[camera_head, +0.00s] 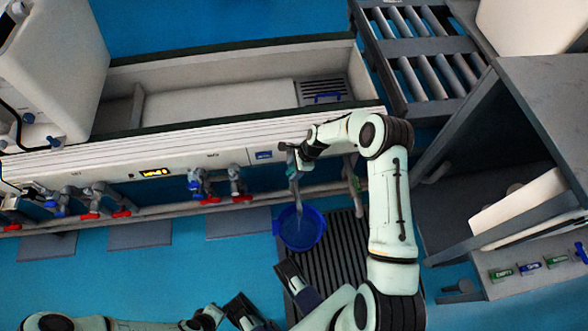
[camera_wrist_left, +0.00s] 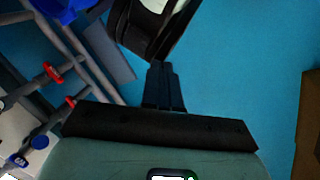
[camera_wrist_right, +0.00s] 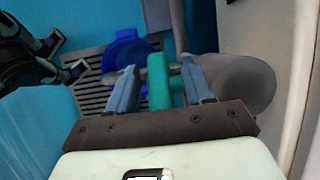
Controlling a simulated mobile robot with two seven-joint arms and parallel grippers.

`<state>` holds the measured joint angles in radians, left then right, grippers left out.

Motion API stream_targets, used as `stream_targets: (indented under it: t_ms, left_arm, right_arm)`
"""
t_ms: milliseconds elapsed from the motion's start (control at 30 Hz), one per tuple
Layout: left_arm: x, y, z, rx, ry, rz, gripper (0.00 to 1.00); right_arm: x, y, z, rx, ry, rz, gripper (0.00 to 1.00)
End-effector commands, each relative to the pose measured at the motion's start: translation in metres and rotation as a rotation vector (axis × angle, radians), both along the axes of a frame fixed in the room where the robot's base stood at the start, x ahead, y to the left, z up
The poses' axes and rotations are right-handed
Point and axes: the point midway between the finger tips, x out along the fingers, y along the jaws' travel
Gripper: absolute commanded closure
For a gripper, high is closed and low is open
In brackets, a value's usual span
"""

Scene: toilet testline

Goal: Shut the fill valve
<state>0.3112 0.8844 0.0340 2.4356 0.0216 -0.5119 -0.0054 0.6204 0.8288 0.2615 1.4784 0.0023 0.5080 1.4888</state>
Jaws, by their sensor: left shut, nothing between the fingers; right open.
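A teal cylindrical handle (camera_wrist_right: 159,82), which looks like the fill valve's handle, stands between the two fingers of my right gripper (camera_wrist_right: 160,82) in the right wrist view. The fingers are apart; I cannot tell whether either touches it. In the head view my right gripper (camera_head: 293,160) is at the trough's front edge, covering much of the fitting there. A blue bucket (camera_head: 302,229) sits below it, with a pale streak, perhaps water, running down into it. My left gripper (camera_wrist_left: 162,80) is shut and empty over the blue floor in the left wrist view.
Several red and blue valves (camera_head: 210,199) hang along the trough's front pipe, left of my right gripper. The bucket stands on a slatted dark grate (camera_head: 342,245). A grey cabinet (camera_head: 535,90) and a roller conveyor (camera_head: 425,75) stand at right. Floor at left is open.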

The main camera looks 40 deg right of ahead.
Motion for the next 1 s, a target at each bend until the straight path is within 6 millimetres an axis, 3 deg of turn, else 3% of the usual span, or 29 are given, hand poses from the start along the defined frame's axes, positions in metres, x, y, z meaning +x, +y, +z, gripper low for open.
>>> stream_targets:
  t_ms: [67,200,233,633,1000]
  left_arm:
    - [0.0,0.0,0.0,0.0,0.0,0.0,1.0]
    - [0.0,0.0,0.0,0.0,0.0,0.0,1.0]
    - [0.0,0.0,0.0,0.0,0.0,0.0,1.0]
    - [0.003,0.001,-0.003,0.004,-0.007,0.003,1.0]
    - [0.018,0.009,-0.015,0.024,-0.048,0.02,1.0]
  right_arm:
    - [0.0,0.0,0.0,0.0,0.0,0.0,0.52]
    - [0.0,0.0,0.0,0.0,0.0,0.0,0.98]
    - [0.0,0.0,0.0,0.0,0.0,0.0,1.0]
    - [-0.001,-0.002,-0.001,0.062,-0.033,-0.005,1.0]
    - [-0.001,-0.002,-0.001,0.303,-0.166,-0.007,1.0]
